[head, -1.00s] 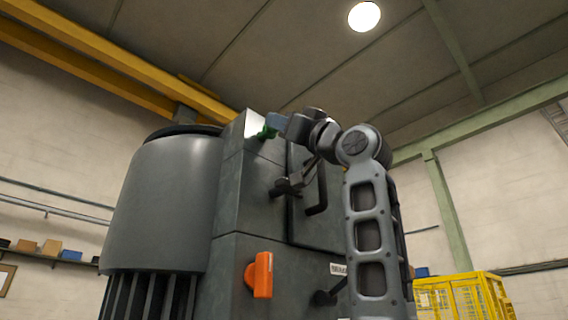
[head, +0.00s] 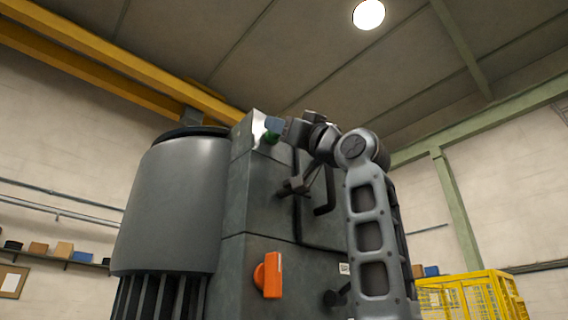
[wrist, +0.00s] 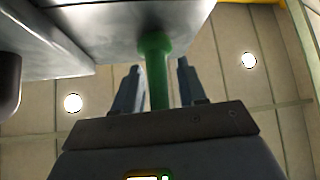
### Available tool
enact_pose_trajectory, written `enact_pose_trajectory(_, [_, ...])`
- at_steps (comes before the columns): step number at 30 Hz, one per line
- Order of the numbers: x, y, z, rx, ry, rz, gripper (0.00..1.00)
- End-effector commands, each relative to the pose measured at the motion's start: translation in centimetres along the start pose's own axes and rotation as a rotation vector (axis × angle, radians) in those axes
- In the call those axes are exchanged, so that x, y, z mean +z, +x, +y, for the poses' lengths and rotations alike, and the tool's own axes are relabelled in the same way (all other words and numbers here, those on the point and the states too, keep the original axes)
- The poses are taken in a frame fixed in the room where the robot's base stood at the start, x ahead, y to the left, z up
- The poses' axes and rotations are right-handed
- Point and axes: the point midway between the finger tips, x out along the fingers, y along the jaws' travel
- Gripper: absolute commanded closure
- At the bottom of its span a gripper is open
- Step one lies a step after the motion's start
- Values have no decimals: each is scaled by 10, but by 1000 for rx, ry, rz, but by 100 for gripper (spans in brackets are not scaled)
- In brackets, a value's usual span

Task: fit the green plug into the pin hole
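The green plug (wrist: 156,65) stands between the two fingers of my gripper (wrist: 156,88) in the wrist view. Its wider end meets the face of a bright metal block (wrist: 110,30), and its thinner shank runs back towards the gripper body. A gap shows on each side of the plug, so the fingers are open around it and do not touch it. In the head view the plug (head: 271,137) is a small green patch against the upper part of the machine, beside my gripper (head: 276,124). The pin hole is not visible; how deep the plug sits cannot be told.
The tall grey machine (head: 258,205) carries dark handles (head: 294,186) below my gripper and an orange handle (head: 270,275) lower down. A grey drum (head: 175,205) stands at its left. A yellow cage (head: 470,295) is at the lower right. Open air lies above the arm.

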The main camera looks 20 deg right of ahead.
Motion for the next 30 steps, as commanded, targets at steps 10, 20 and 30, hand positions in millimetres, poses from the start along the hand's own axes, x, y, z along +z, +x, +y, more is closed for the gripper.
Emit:
enact_pose_trajectory(10, [1,-1,0,0,0,-1,47])
enact_pose_trajectory(20, [3,-43,0,1,-2,0,47])
enact_pose_trajectory(30, [1,-78,0,1,0,-1,47])
